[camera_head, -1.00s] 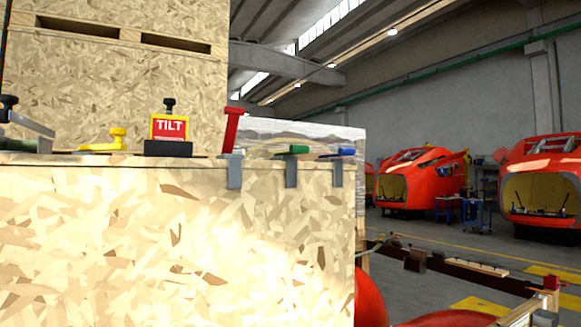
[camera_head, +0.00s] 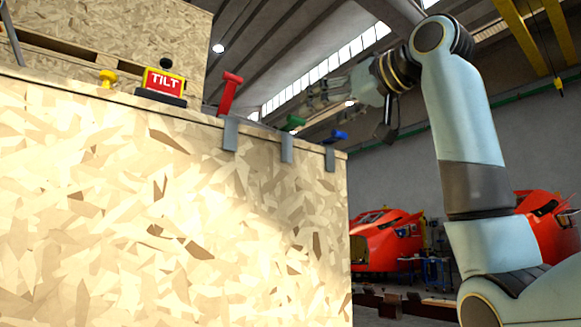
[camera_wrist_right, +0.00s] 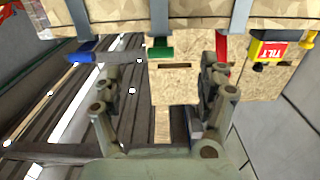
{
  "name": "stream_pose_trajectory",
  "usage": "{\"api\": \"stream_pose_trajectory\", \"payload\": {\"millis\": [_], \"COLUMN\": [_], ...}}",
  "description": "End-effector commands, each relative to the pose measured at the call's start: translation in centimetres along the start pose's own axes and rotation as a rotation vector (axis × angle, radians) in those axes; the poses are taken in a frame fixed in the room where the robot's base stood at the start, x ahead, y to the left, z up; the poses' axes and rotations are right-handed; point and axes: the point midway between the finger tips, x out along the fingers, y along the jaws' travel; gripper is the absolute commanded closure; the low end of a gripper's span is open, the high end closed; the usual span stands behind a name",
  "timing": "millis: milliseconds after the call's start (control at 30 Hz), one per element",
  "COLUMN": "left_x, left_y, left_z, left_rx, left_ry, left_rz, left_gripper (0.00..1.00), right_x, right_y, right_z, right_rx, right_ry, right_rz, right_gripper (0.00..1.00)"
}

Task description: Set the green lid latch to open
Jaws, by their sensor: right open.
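The green lid latch (camera_head: 292,122) sits on the top edge of the wooden crate (camera_head: 170,200), above a grey bracket, between a red latch (camera_head: 230,92) and a blue latch (camera_head: 336,136). My right gripper (camera_head: 318,97) is open and empty, just above and beyond the green latch in the head view. In the right wrist view the picture is upside down. The green latch (camera_wrist_right: 160,50) shows there past the gap between the open fingers of my right gripper (camera_wrist_right: 160,82), apart from them. My left gripper is not in view.
A red TILT indicator (camera_head: 163,83) and a yellow knob (camera_head: 107,78) stand on the crate's top edge to the left. A taller wooden crate (camera_head: 110,35) rises behind. Red train nosecones (camera_head: 387,240) stand far back. Air above the latches is free.

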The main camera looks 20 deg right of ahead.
Motion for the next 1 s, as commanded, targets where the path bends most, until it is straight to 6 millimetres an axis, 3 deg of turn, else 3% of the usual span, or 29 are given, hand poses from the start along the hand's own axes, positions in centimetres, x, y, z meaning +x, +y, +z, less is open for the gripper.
{"api": "stream_pose_trajectory", "payload": {"millis": [167,633,1000], "left_x": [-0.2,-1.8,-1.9], "left_y": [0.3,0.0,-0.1], "left_z": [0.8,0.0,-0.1], "left_rx": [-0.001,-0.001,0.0], "left_ry": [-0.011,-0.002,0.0], "left_rz": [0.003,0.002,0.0], "left_gripper": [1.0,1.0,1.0], "right_x": [0.9,9.3,10.5], "right_y": [-0.2,-0.1,-0.1], "right_z": [-1.0,-1.2,-1.0], "right_rx": [-0.004,-0.004,-0.005], "right_ry": [0.018,0.017,0.018], "right_rz": [-0.002,0.0,0.001], "right_gripper": [0.24,0.24,0.24]}}
